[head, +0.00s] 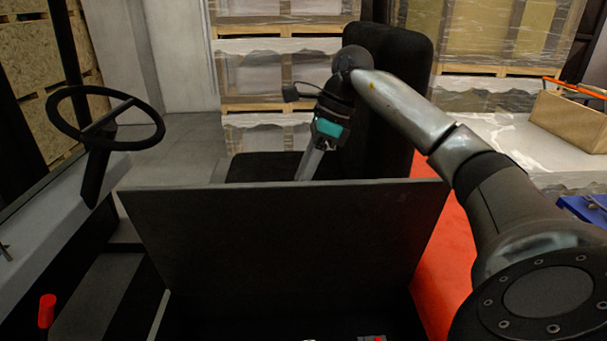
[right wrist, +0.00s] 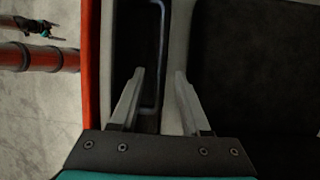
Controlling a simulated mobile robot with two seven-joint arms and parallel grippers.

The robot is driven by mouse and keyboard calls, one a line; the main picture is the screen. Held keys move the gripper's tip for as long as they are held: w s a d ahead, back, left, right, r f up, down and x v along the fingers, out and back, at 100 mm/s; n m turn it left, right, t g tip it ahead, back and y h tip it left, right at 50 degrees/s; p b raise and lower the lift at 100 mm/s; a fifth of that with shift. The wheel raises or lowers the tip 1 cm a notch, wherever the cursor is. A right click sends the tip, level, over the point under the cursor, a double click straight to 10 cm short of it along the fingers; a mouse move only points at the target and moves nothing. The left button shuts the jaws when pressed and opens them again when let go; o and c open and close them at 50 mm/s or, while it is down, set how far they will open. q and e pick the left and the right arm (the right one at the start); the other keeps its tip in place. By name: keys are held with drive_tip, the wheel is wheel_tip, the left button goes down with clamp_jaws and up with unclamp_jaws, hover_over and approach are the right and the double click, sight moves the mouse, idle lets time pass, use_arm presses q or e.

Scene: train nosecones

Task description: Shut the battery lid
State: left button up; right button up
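The battery lid (head: 285,235) is a wide dark panel in the middle of the head view. It stands raised and tilted, with the dark compartment (head: 285,325) in front of its foot. My right arm reaches over from the right. My right gripper (head: 302,178) points down behind the lid's top edge, which hides its tips. In the right wrist view the right gripper (right wrist: 160,75) is open, its two fingers apart with nothing held. A grey strip (right wrist: 181,35) runs between and beyond the fingers; I cannot tell whether they touch anything.
A black seat (head: 400,90) stands behind the lid. A steering wheel (head: 105,120) is at left, with a red knob (head: 47,310) below. Red bodywork (head: 450,250) lies right of the lid. Wrapped pallets (head: 265,75) stand farther back.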

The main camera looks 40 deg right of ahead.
clamp_jaws()
idle(1.2)
